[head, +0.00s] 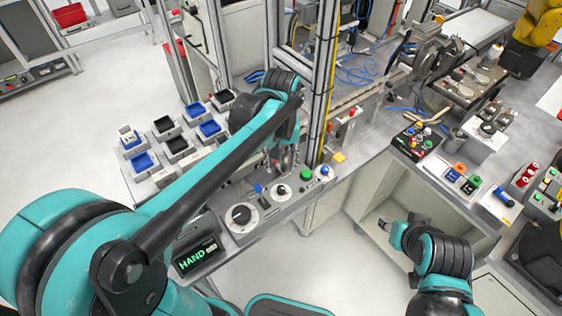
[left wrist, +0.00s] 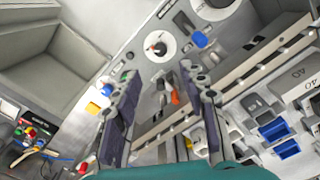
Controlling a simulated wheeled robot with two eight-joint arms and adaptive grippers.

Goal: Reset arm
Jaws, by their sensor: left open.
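My left arm reaches from the left over the workbench. Its gripper (head: 277,160) points down behind the knob panel (head: 240,242), partly hidden by the arm. In the left wrist view the left gripper (left wrist: 160,72) is open, with two dark-padded fingers apart and nothing held between them. The knob panel (left wrist: 125,42), with dials and coloured buttons, lies beyond the fingertips. My right arm comes in at the lower right. Its gripper (head: 384,224) is small and dark before the open cabinet (head: 358,182); whether its fingers are apart cannot be made out.
Several trays with black and blue bins (head: 178,146) stand left of the left gripper. A metal frame post (head: 322,85) rises close to its right. A lit HAND display (head: 196,256) sits at the front. A button box (head: 415,142) is on the right bench. Open floor (head: 325,262) lies between the benches.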

